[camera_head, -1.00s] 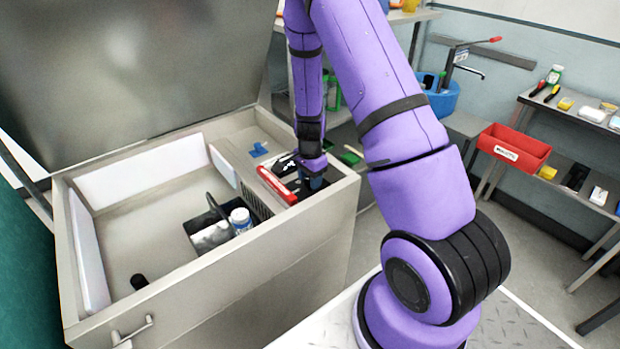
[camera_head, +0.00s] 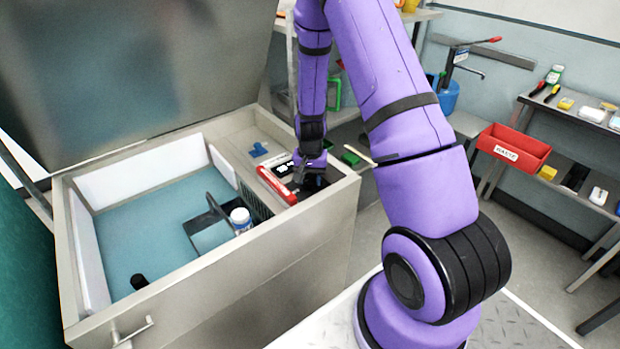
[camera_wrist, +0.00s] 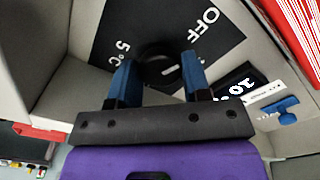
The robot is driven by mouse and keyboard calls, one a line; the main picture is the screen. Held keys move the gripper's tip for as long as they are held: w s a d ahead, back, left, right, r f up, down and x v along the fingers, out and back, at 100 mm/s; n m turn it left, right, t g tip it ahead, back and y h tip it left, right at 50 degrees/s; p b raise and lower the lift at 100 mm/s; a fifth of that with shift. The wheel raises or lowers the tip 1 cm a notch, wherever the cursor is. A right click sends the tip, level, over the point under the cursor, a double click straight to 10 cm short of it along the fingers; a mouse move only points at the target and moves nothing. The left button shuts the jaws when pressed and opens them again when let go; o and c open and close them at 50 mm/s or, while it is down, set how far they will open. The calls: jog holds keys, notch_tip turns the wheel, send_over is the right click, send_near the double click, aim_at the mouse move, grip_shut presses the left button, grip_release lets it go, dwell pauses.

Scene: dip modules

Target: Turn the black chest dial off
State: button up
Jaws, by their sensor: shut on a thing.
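The black dial (camera_wrist: 157,62) sits on a black plate (camera_wrist: 113,25) in the wrist view, with a small white mark on its face. The plate carries the white words "OFF" and "5°C". The two blue fingers of my gripper (camera_wrist: 157,78) stand on either side of the dial and are shut on it. In the head view my gripper (camera_head: 312,180) is over the right-hand ledge of the open grey chest (camera_head: 230,272), and my wrist largely hides the dial there.
A red object (camera_head: 277,186) lies on the ledge close to my gripper. The chest's raised lid (camera_head: 130,70) stands behind.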

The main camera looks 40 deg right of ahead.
aim_at(310, 179)
dwell(0.3)
jog(key=o, duration=0.9)
jog(key=shift+r, duration=0.15)
notch_tip(310, 179, up, 11)
jog(key=shift+f, duration=0.2)
dwell(0.4)
